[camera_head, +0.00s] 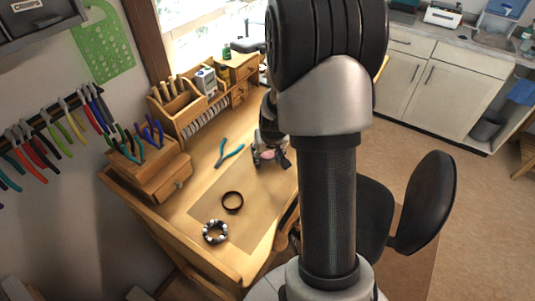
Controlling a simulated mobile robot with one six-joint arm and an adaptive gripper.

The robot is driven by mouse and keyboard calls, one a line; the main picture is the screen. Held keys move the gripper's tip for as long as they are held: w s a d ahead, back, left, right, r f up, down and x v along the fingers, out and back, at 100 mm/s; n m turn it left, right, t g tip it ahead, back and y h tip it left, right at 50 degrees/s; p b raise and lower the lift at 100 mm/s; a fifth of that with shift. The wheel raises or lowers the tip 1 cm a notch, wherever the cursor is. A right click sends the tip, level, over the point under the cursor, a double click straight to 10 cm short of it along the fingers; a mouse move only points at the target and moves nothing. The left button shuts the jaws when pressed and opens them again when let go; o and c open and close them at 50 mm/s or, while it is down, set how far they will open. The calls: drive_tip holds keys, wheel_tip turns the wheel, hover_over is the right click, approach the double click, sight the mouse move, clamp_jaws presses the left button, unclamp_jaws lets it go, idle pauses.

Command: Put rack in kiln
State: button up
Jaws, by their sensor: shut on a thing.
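My gripper (271,150) is at the right side of the wooden workbench (240,185), partly hidden behind my own arm. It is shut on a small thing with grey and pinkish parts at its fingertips. This thing is low over the bench top or touching it; I cannot tell which, nor whether it is the rack. I cannot make out a kiln for certain in this view.
Teal-handled pliers (229,153), a dark ring (232,201) and a beaded bracelet (215,231) lie on the bench. A wooden organizer (180,113) lines its back. A black chair (425,203) stands right of my arm. A counter (415,40) stands at the back right.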

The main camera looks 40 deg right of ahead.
drive_tip(key=shift+f, duration=0.15)
drive_tip(key=o, duration=1.1)
drive_tip(key=shift+c, duration=0.2)
drive_tip(key=s+a+r+n+p, duration=0.1)
drive_tip(key=s+a+r+p, duration=0.15)
drive_tip(key=a+r, duration=0.45)
drive_tip(key=s+a+r+p, duration=0.1)
drive_tip(key=s+a+r, duration=0.15)
drive_tip(key=r, duration=0.75)
drive_tip(key=s+a+r+n+y, duration=0.1)
drive_tip(key=s+a+r+n, duration=0.1)
drive_tip(key=s+a+r, duration=0.2)
drive_tip(key=s+a+r+n+y, duration=0.1)
drive_tip(key=s+a+r, duration=0.3)
drive_tip(key=s+a, duration=0.6)
drive_tip(key=shift+s+n+t, duration=0.3)
drive_tip(key=shift+s+n, duration=0.3)
drive_tip(key=shift+s, duration=0.5)
drive_tip(key=shift+o, duration=0.4)
drive_tip(key=shift+s, duration=0.2)
drive_tip(key=shift+f, duration=0.1)
